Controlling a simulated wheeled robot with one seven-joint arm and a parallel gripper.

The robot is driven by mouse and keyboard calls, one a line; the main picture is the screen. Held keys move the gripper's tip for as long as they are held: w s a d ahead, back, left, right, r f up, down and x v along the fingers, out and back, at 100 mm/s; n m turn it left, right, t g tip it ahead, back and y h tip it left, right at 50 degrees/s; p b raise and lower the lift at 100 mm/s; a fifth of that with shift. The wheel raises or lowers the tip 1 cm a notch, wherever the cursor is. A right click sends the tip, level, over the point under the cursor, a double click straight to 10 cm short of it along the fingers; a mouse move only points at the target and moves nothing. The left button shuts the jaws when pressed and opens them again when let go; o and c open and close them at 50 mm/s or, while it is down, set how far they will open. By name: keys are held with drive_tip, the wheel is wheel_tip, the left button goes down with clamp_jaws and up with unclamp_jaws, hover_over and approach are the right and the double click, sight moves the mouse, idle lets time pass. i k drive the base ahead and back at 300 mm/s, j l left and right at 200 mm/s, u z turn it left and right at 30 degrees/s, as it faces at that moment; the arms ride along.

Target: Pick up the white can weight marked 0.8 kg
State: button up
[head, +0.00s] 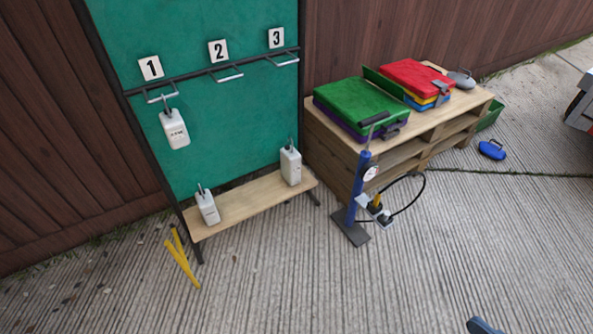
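Three white can weights with hooks on top are in the head view. One white can (175,130) hangs from the hook under number 1 on the green board. A second white can (207,207) stands upright at the left end of the wooden shelf. A third white can (291,166) stands upright near the shelf's right end. Dark markings show on the cans, but they are too small to read, so I cannot tell which is 0.8 kg. My gripper is not recognisable in the view.
The green board (225,125) has empty hooks under 2 and 3 above the wooden shelf (248,198). A pallet table (432,122) holds coloured cases. The concrete in front is mostly clear.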

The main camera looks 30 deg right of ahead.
sight(206, 206)
drive_tip(key=i+j+z, duration=0.25)
drive_tip(key=i+j, duration=0.25)
drive_tip(key=i, duration=0.3)
drive_tip(key=i+j+z, duration=0.3)
drive_tip(key=i+j, duration=0.35)
drive_tip(key=i, duration=0.15)
